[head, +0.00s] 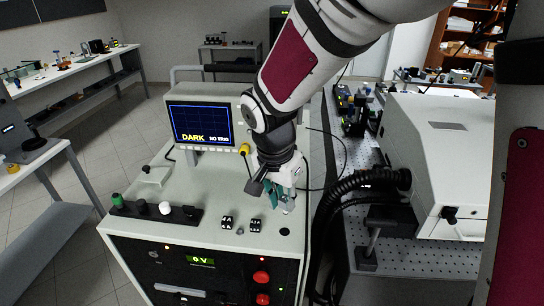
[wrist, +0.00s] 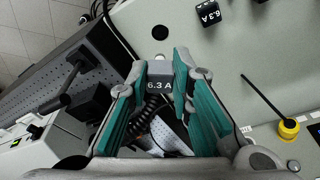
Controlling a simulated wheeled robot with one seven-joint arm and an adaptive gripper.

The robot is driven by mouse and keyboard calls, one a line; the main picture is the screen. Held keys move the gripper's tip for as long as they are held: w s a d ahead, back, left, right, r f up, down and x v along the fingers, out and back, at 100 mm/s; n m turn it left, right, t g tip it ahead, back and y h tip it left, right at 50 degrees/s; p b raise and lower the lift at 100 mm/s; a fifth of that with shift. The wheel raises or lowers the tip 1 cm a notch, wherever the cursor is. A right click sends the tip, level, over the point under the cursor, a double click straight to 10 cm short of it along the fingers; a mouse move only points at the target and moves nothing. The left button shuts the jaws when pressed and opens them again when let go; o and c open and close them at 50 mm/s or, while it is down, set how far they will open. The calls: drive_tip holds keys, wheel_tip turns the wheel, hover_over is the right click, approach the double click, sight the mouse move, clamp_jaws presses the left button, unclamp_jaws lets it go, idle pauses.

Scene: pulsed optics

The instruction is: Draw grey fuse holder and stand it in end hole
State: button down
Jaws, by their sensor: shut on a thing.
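My gripper (wrist: 161,72) is shut on the grey fuse holder (wrist: 160,70), a small block marked 6.3 A with a pale round tip. In the head view my gripper (head: 287,205) is over the right front of the console top, and the fuse holder there is mostly hidden by the fingers. A dark round hole (wrist: 160,32) lies just beyond the holder's tip in the wrist view. The same hole (head: 284,231) is at the right end of the row in the head view. The holder appears clear of the hole, but its height above the panel is unclear.
Two black marked fuse holders (head: 227,222) (head: 255,225) stand left of the hole, with a small grey round spot (head: 240,231) between them. A black strip with coloured caps (head: 155,210) lies further left. The screen (head: 200,123) reads DARK. Thick black hoses (head: 335,195) run along the right.

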drive_tip(key=b, duration=0.1)
hover_over(283, 233)
drive_tip(key=shift+s+a+f, duration=0.1)
drive_tip(key=shift+s+f, duration=0.1)
drive_tip(key=shift+f, duration=1.2)
drive_tip(key=shift+s+a+f, duration=0.1)
drive_tip(key=shift+s+f, duration=0.05)
drive_tip(key=shift+f, duration=1.2)
drive_tip(key=shift+x, duration=0.95)
drive_tip(key=shift+s+a+f+b, duration=0.15)
drive_tip(key=shift+f+b, duration=0.2)
drive_tip(key=shift+f, duration=0.35)
drive_tip(key=c, duration=1.3)
unclamp_jaws()
drive_tip(key=shift+f, duration=0.1)
drive_tip(key=shift+c, duration=0.2)
drive_tip(key=p+v, duration=0.3)
drive_tip(key=v, duration=1.3)
drive_tip(key=shift+w+d, duration=0.3)
drive_tip(key=shift+d, duration=0.05)
